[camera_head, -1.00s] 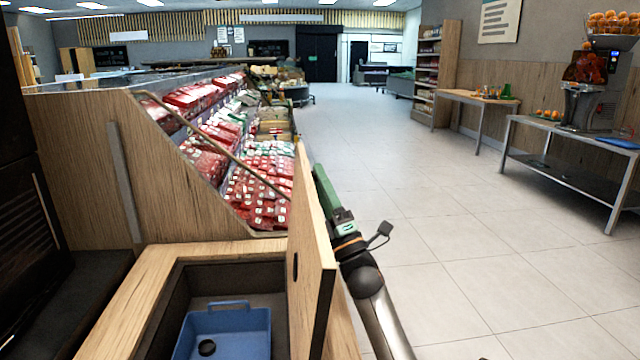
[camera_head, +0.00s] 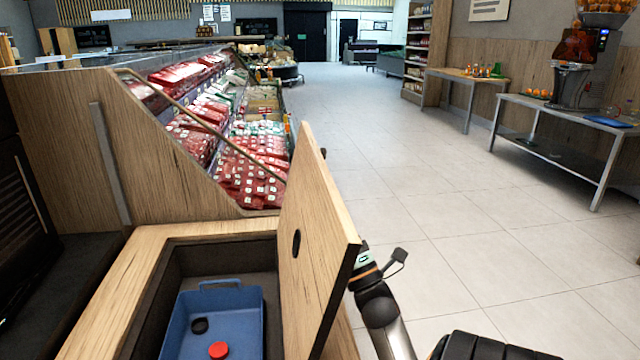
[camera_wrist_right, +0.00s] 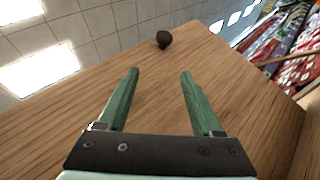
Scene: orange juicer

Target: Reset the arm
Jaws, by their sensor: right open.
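My right arm rises from the bottom of the head view, to the right of a tilted wooden door panel (camera_head: 318,240). The panel hides its gripper fingers there, and only the wrist shows at its edge. In the right wrist view, my right gripper (camera_wrist_right: 159,74) has two green fingers spread apart with nothing between them. They lie in front of a wooden surface (camera_wrist_right: 160,115) with a dark round knob (camera_wrist_right: 164,39) beyond the tips. Whether they touch the wood cannot be told. My left gripper is not in view.
Left of the panel, an open wooden compartment holds a blue bin (camera_head: 235,315) with a red round item (camera_head: 218,350) and a dark one (camera_head: 199,326). A shelf of red packages (camera_head: 250,165) stands behind. The tiled floor (camera_head: 440,200) to the right is clear.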

